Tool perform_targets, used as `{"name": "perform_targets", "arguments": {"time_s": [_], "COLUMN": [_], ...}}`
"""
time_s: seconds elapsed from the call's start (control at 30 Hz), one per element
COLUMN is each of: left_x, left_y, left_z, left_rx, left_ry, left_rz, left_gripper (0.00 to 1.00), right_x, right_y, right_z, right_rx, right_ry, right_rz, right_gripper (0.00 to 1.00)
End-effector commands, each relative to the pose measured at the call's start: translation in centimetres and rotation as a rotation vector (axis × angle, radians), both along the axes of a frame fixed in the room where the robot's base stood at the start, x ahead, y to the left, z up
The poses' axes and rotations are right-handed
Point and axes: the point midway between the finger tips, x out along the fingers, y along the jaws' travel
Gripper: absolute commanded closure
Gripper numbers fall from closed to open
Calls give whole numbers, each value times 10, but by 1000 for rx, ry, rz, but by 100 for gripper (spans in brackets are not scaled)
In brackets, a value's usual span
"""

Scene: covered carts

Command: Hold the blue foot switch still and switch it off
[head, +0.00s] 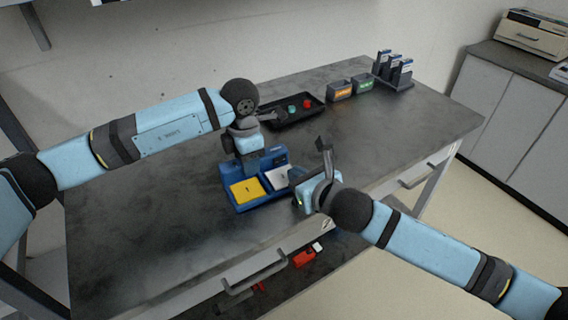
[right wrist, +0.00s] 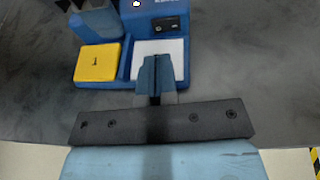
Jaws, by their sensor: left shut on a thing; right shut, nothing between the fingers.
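The blue foot switch (head: 240,204) stands near the front edge of the table, with a yellow pedal marked 1 (head: 246,190) on the left and a white pedal (head: 277,178) on the right. It also shows in the right wrist view (right wrist: 127,70), with a dark panel on its raised back. My left gripper (head: 250,165) is shut on the back part of the foot switch; its fingertips are partly hidden. My right gripper (right wrist: 156,92) is shut and empty, its tips over the white pedal (right wrist: 158,47). I cannot tell whether they touch it.
A black tray (head: 268,124) with a red and a green piece lies behind. Two small labelled bins (head: 341,90) and a rack (head: 397,82) stand at the far end. The table (head: 140,220) is bare to the left. Drawer handles stick out in front.

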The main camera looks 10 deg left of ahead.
Motion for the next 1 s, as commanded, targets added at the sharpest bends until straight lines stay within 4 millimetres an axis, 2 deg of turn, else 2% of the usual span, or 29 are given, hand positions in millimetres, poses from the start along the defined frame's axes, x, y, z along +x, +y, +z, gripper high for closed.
{"name": "perform_targets", "arguments": {"time_s": [0.1, 0.3, 0.77, 1.0], "left_x": [0, 0, 0, 0], "left_y": [0, 0, 0, 0], "left_z": [0, 0, 0, 0], "left_rx": [0, 0, 0, 0], "left_ry": [0, 0, 0, 0], "left_rz": [0, 1, 1, 0], "left_gripper": [100, 100, 100, 100], "right_x": [17, 33, 38, 42], "right_y": [15, 29, 33, 43], "right_z": [-3, -3, -3, -3], "right_rx": [3, 1, 0, -2], "right_ry": [1, -1, 0, 1], "right_rz": [-1, 0, -2, -130], "right_gripper": [100, 100, 100, 100]}}
